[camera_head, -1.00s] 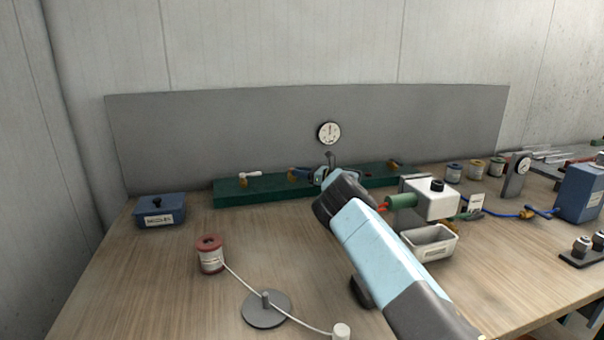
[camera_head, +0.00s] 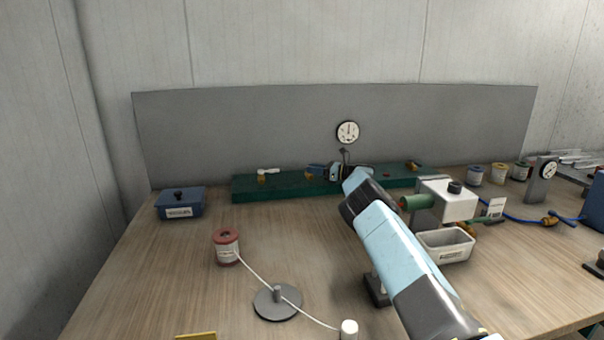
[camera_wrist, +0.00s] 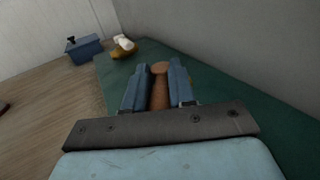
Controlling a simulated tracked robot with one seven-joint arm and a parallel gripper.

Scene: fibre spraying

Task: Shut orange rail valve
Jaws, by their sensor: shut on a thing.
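The green rail (camera_head: 215,189) lies along the back of the bench, below the grey back panel. My gripper (camera_head: 316,171) is at the middle of the rail. In the wrist view my gripper (camera_wrist: 160,88) has its two blue fingers shut on an orange-brown handle (camera_wrist: 159,92), taken as the orange rail valve; its rounded end shows between the fingertips. The valve's body is hidden below the fingers. A white-handled valve (camera_head: 268,171) with a brass base stands farther left on the rail; it also shows in the wrist view (camera_wrist: 123,44).
A blue lidded box (camera_head: 180,203) stands left of the rail. A red-ended spool (camera_head: 227,247) and a grey disc (camera_head: 278,303) stand in front. A white block (camera_head: 447,200) and white bin (camera_head: 445,246) are right of my arm.

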